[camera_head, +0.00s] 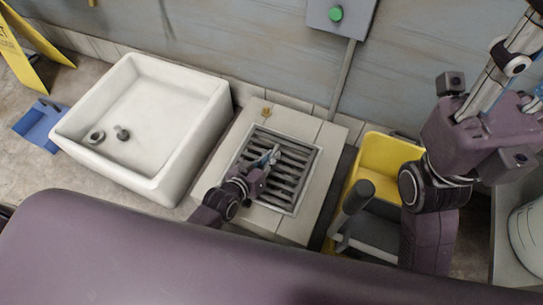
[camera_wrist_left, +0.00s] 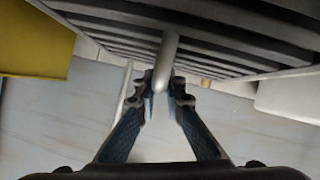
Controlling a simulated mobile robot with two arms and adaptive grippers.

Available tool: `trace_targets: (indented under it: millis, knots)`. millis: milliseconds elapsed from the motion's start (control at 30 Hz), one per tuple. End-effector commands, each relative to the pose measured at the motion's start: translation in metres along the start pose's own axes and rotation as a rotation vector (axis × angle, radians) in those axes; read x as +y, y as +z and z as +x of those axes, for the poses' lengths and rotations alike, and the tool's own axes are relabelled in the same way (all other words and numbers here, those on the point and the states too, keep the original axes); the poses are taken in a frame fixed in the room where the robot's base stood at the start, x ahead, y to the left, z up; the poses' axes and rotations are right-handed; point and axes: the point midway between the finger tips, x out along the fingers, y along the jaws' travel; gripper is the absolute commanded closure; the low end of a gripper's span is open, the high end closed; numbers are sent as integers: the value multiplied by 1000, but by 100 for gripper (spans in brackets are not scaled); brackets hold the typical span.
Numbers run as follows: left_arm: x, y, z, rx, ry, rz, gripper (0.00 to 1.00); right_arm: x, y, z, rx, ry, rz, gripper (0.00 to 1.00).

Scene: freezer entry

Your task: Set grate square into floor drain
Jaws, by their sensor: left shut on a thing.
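The dark slatted grate (camera_head: 287,183) is over the metal-framed square drain opening (camera_head: 318,165) in a pale raised block. Its edges look roughly in line with the frame; I cannot tell whether it sits flush. My left gripper (camera_head: 272,157) reaches over the grate from the lower left and hides part of it. In the left wrist view, the gripper (camera_wrist_left: 160,97) is shut on a pale rod-like handle (camera_wrist_left: 168,58), with the grate's slats (camera_wrist_left: 235,35) behind it. My right arm rises at the right of the head view; its gripper is out of view.
A white basin (camera_head: 185,135) stands left of the block (camera_head: 318,127), and a yellow bucket (camera_head: 385,155) stands close on its right. A small brass-coloured piece (camera_head: 266,111) lies on the block's back edge. The wall is close behind.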

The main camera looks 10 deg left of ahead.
Motion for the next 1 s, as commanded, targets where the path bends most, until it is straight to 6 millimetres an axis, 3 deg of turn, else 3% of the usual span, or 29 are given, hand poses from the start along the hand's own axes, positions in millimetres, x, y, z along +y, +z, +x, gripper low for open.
trace_targets:
  millis: [1000]
  knots:
    - [-3,8,6,8,2,0,100,-1,0,3,21,-9,-4,65]
